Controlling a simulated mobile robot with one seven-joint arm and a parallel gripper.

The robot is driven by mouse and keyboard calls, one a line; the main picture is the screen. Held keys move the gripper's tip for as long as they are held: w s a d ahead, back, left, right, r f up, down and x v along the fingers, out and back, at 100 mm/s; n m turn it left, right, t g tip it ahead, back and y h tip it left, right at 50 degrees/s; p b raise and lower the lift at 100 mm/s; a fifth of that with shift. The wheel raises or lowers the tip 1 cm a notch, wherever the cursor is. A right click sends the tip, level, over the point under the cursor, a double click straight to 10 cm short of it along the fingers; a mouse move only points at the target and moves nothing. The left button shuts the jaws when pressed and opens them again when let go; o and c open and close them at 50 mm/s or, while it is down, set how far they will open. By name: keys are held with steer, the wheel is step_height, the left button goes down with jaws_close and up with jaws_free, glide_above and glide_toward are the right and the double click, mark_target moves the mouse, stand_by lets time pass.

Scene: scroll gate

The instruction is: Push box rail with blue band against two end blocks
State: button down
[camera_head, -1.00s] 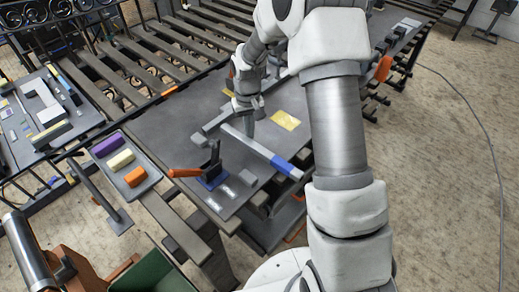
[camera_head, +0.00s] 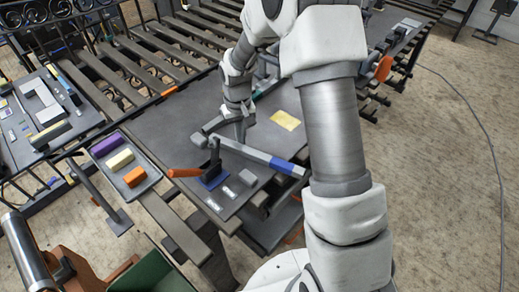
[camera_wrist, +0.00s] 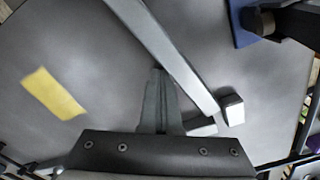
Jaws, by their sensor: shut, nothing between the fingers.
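The box rail (camera_head: 250,152) is a long grey bar lying slanted across the dark table, with a blue band (camera_head: 282,164) near its right end. It shows as a pale bar in the wrist view (camera_wrist: 172,52). My gripper (camera_head: 240,137) is shut and empty, low beside the far side of the rail near its left end. In the wrist view its closed fingers (camera_wrist: 158,76) are close to the rail's edge; contact is unclear. A small grey block (camera_wrist: 233,109) sits by the rail's end. Another grey block (camera_head: 248,177) is on the near side of the rail.
An orange-handled clamp (camera_head: 188,172) stands on a blue plate (camera_head: 213,179) on the near side of the rail. A yellow sheet (camera_head: 285,120) lies flat beyond it. A tray (camera_head: 133,195) with coloured blocks is at left. Table between sheet and rail is clear.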

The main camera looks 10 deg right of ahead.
mark_target(233, 145)
steer(key=shift+s+a, duration=0.45)
steer(key=shift+a, duration=0.2)
steer(key=shift+s+a, duration=0.4)
steer(key=shift+a, duration=0.25)
steer(key=shift+w+d, duration=0.35)
steer(key=shift+d, duration=0.2)
steer(key=shift+w+d, duration=0.35)
steer(key=shift+d, duration=0.2)
step_height(233, 145, up, 8)
steer(key=p, duration=0.5)
steer(key=shift+r, duration=0.1)
